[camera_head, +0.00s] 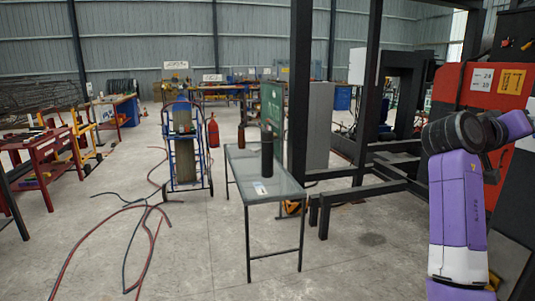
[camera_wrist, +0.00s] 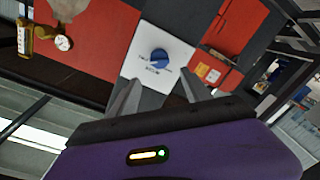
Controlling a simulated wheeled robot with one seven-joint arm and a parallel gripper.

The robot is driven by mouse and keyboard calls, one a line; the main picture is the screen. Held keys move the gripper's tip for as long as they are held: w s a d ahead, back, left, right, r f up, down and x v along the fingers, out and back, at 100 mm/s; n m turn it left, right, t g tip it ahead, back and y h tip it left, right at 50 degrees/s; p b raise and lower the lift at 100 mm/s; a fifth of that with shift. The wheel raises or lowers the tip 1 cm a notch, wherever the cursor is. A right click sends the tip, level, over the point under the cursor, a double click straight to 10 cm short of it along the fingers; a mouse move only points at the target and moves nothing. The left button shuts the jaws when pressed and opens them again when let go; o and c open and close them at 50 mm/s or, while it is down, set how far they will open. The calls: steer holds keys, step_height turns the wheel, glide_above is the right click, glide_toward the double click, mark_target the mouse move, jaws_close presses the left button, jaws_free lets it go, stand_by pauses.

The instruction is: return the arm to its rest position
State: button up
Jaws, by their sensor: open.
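My gripper (camera_wrist: 160,95) shows in the wrist view with its two grey fingers apart and nothing between them. The fingers look apart from the knob, though the gap is hard to judge. In the head view my purple arm is raised at the right, in front of the red machine (camera_head: 482,88). The fingers are out of that picture at the right edge.
A grey table (camera_head: 262,188) with dark cylinders stands in the middle. A black steel frame (camera_head: 301,100) rises between it and my arm. A blue cylinder trolley (camera_head: 186,150), red workbenches (camera_head: 50,150) and loose hoses (camera_head: 135,215) are at the left.

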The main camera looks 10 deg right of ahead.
steer(key=w+a+r+n+t+h, duration=0.1)
steer(key=w+a+r+t, duration=0.1)
steer(key=w+r+t, duration=0.25)
steer(key=w+a+f+n+t+y, duration=0.2)
steer(key=w+a+f+n+t, duration=0.15)
steer(key=a+f+t, duration=0.4)
steer(key=s+a+f+n+t+y, duration=0.2)
steer(key=s+a+f+t+y, duration=0.15)
steer(key=a+f, duration=0.6)
steer(key=s+a+f+n+t+y, duration=0.25)
steer(key=s+a+f+y, duration=0.25)
steer(key=a+f, duration=0.45)
steer(key=s+a+f+g+y, duration=0.1)
steer(key=s+a+f, duration=0.4)
steer(key=s, duration=0.8)
steer(key=s+a+f+g+y+p, duration=0.1)
steer(key=s+a+f+y, duration=0.3)
steer(key=s, duration=0.9)
steer(key=s+a+f+g+y, duration=0.3)
steer(key=s+a+f, duration=0.3)
steer(key=s, duration=0.6)
steer(key=shift+s+a+f, duration=0.2)
steer(key=shift+s+f, duration=0.2)
steer(key=shift+f, duration=0.1)
